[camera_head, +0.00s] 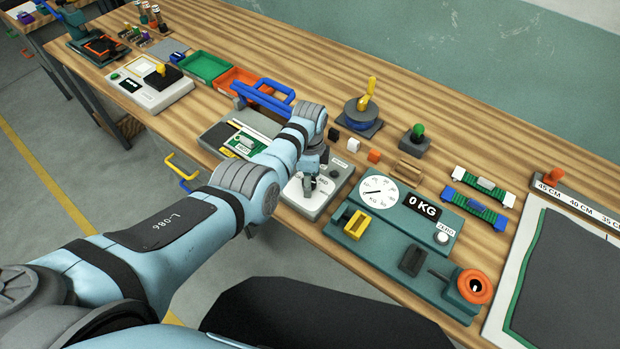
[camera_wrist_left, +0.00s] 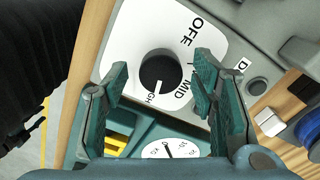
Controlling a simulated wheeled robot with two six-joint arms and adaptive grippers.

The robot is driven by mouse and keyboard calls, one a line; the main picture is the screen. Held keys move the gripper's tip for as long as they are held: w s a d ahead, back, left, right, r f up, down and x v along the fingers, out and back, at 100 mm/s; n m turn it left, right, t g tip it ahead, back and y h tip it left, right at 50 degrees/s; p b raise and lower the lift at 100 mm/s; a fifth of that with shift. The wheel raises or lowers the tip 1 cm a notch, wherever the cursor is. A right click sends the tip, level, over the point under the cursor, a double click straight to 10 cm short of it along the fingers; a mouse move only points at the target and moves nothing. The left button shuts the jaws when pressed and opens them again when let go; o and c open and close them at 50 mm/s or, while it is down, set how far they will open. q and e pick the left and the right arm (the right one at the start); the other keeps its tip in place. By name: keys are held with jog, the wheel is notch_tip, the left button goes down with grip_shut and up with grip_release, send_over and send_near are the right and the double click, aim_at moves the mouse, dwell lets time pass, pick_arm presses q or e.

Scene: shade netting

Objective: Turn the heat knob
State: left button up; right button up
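The heat knob (camera_wrist_left: 158,70) is a dark round knob on a white dial plate (camera_wrist_left: 128,40) marked OFF, MID and a partly covered word ending in GH. My left gripper (camera_head: 313,162) is above the box, pointing down. In the left wrist view its two teal fingers (camera_wrist_left: 162,75) are apart, one on each side of the knob, with gaps visible. My right gripper is not in view.
A teal scale (camera_head: 408,222) with a dial and a 0 KG display stands to the right of the box. Small blocks (camera_head: 353,145) and a yellow-handled lever (camera_head: 366,100) are behind it. A green and white board (camera_head: 246,141) lies to the left, under my arm.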

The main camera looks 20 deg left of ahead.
pick_arm(q)
notch_tip(320, 180, up, 12)
dwell(0.5)
